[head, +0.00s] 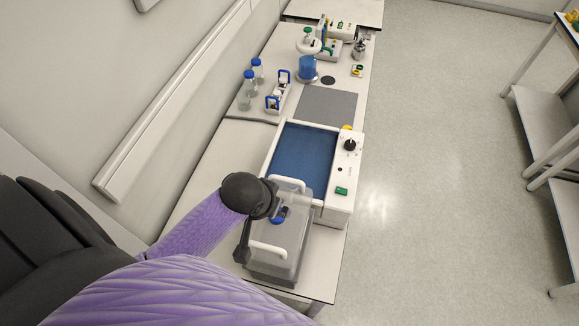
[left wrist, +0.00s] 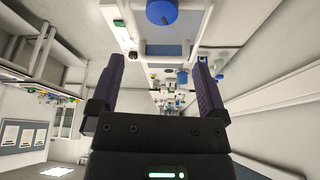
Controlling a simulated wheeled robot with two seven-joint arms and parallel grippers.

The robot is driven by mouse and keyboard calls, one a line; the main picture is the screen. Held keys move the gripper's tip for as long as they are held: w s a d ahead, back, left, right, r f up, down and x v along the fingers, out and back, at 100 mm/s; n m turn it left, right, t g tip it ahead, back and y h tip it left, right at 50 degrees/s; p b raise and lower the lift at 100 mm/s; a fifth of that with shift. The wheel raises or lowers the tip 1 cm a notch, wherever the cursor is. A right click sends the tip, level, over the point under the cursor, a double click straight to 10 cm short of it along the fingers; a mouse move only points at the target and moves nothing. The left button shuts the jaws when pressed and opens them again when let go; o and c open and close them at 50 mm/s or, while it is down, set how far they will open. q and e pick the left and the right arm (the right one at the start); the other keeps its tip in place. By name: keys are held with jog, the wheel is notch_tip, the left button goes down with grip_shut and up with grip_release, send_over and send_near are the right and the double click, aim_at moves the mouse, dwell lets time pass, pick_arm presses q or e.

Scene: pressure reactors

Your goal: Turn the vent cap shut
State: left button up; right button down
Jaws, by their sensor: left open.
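The blue vent cap (head: 277,219) sits on top of a grey, see-through lidded vessel (head: 291,238) at the near end of the bench. In the head view my left gripper (head: 274,206) is right at the cap and partly hides it. In the left wrist view the round blue cap (left wrist: 162,12) shows at the top edge, partly cut off, beyond the tips of my left gripper (left wrist: 156,62). The two fingers are apart with nothing between them. I cannot tell how far the cap is turned. My right gripper is not in view.
Two white handles, one far (head: 290,182) and one near (head: 268,250), rise from the vessel's lid. A blue-filled bath (head: 303,150) with a control panel stands just behind. Bottles (head: 249,84) and a blue beaker (head: 307,68) are further back.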

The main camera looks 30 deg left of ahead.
pick_arm(q)
notch_tip(320, 180, down, 5)
jog(key=shift+a+f+b, duration=0.1)
jog(key=shift+b, duration=0.6)
jog(key=x, duration=0.2)
jog(key=b+x, duration=0.1)
jog(key=x, duration=0.1)
jog(key=shift+w, duration=0.35)
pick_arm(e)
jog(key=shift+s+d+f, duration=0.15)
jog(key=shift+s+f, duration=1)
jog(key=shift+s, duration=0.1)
pick_arm(q)
jog(key=c, duration=1.3)
